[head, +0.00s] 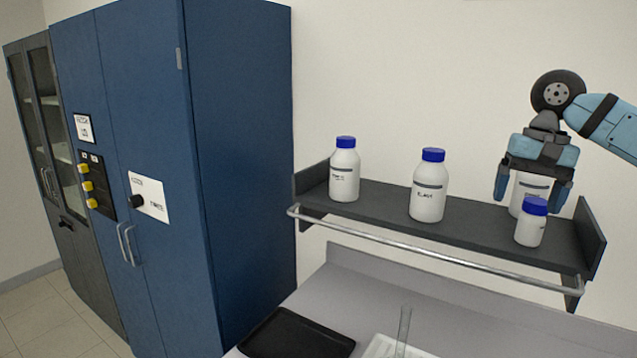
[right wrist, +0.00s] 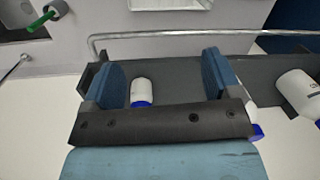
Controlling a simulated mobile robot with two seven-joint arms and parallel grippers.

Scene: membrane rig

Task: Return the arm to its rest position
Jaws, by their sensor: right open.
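My right gripper (head: 531,192) comes in from the upper right, above the right end of the wall shelf (head: 385,200). Its fingers are apart and point down, with nothing held. A small white bottle with a blue cap (head: 530,229) stands on the shelf just below and in front of the fingers. A larger white bottle (head: 522,188) stands behind the gripper, its top hidden by it. In the right wrist view the open gripper (right wrist: 160,78) frames the small bottle (right wrist: 140,92) between its fingers; I cannot tell the depth gap. My left gripper is not in view.
Two more blue-capped bottles stand on the shelf, one at left (head: 345,172) and one mid-shelf (head: 428,190). A metal rail (head: 430,254) runs along the shelf front. Below are a black tray (head: 297,335) and a bench (head: 480,315). A blue cabinet (head: 240,150) stands left.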

